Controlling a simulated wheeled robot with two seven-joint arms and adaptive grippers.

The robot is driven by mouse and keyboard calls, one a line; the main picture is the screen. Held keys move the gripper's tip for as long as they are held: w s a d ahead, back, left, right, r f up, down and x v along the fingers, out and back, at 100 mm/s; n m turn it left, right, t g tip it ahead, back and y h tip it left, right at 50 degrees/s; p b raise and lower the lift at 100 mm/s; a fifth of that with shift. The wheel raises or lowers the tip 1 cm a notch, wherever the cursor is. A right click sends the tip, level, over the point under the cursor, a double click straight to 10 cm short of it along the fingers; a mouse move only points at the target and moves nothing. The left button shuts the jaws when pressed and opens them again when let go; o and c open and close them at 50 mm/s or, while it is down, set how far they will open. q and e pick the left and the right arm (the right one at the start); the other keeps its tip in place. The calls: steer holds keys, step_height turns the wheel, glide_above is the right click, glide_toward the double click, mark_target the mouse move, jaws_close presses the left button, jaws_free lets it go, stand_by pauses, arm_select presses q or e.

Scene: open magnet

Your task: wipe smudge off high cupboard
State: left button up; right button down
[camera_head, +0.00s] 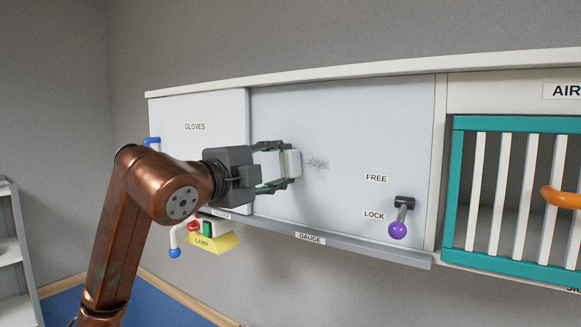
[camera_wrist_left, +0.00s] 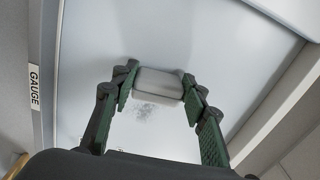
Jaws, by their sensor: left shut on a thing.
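The cupboard front labelled GAUGE (camera_head: 350,120) is a pale grey panel on the wall. My left gripper (camera_head: 285,168) is shut on a white block-like wiper (camera_head: 293,163), held at the panel just left of the smudge. In the left wrist view the wiper (camera_wrist_left: 159,83) sits between both green fingers, beside the smudge. I cannot tell whether it touches the panel. My right gripper is not in view.
The GLOVES door (camera_head: 190,115) is at left, with a blue-ended handle and a yellow LASER box (camera_head: 212,239) below. A teal barred gate (camera_head: 500,268) with an orange handle is at right.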

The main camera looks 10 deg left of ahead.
arm_select(q)
steer(key=shift+a+r+p, duration=0.15)
steer(key=shift+r+p, duration=0.15)
steer(key=shift+r, duration=0.2)
steer(key=shift+s+d+f, duration=0.15)
steer(key=shift+d, duration=0.5)
steer(key=shift+s+d+b, duration=0.45)
steer(key=shift+s+d, duration=0.1)
steer(key=shift+d, duration=1.05)
steer(key=shift+s+d+b, duration=0.4)
steer(key=shift+s+d, duration=0.2)
steer(key=shift+d, duration=0.95)
steer(key=shift+s+d+b, duration=0.45)
steer(key=shift+s+d, duration=0.1)
steer(key=shift+d, duration=1.05)
steer(key=shift+b+v, duration=0.7)
steer(key=shift+v, duration=0.1)
steer(key=b, duration=0.2)
glide_toward(339, 163)
steer(key=shift+w, duration=0.1)
